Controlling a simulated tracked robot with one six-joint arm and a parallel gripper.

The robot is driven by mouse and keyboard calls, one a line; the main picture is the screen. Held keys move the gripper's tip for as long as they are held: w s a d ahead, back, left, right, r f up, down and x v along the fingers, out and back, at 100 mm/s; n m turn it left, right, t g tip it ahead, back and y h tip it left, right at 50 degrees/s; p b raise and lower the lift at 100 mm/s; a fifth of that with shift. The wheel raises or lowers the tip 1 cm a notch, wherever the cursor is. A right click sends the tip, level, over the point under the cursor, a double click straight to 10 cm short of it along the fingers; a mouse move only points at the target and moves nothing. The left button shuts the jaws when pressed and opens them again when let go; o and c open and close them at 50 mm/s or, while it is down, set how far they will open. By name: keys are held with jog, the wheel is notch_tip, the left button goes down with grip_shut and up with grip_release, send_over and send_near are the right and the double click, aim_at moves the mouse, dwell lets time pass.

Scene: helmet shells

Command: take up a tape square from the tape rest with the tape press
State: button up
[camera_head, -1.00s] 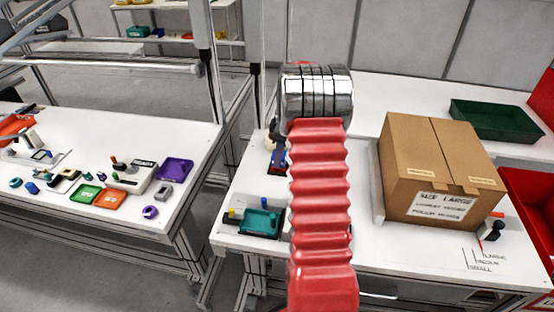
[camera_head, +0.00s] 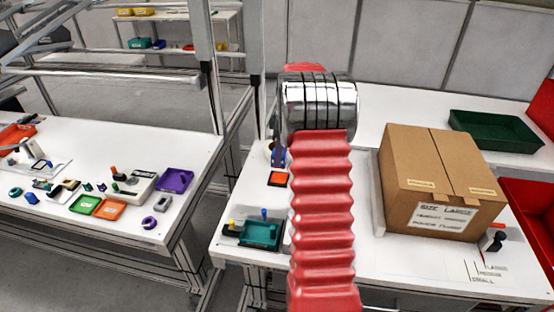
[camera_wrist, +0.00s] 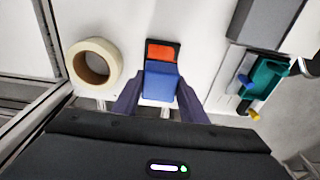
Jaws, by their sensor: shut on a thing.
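The tape press, a blue block (camera_wrist: 161,82), is between the two dark fingers of my gripper (camera_wrist: 160,92) in the wrist view. My gripper is shut on it. In the head view the blue press (camera_head: 279,155) shows just left of my arm, above the table. The tape rest is a small dark-edged pad with an orange square (camera_wrist: 160,51) on it, just beyond the press in the wrist view. It also shows in the head view (camera_head: 278,178), just below the press in the picture. The underside of the press is hidden, so I cannot tell whether tape is on it.
A cream tape roll (camera_wrist: 94,62) lies left of the press in the wrist view. A teal tray (camera_head: 260,233) stands at the table's front left. A large cardboard box (camera_head: 437,180) stands right of my arm. White table between arm and box is clear.

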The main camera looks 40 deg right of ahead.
jog(key=shift+r, duration=3)
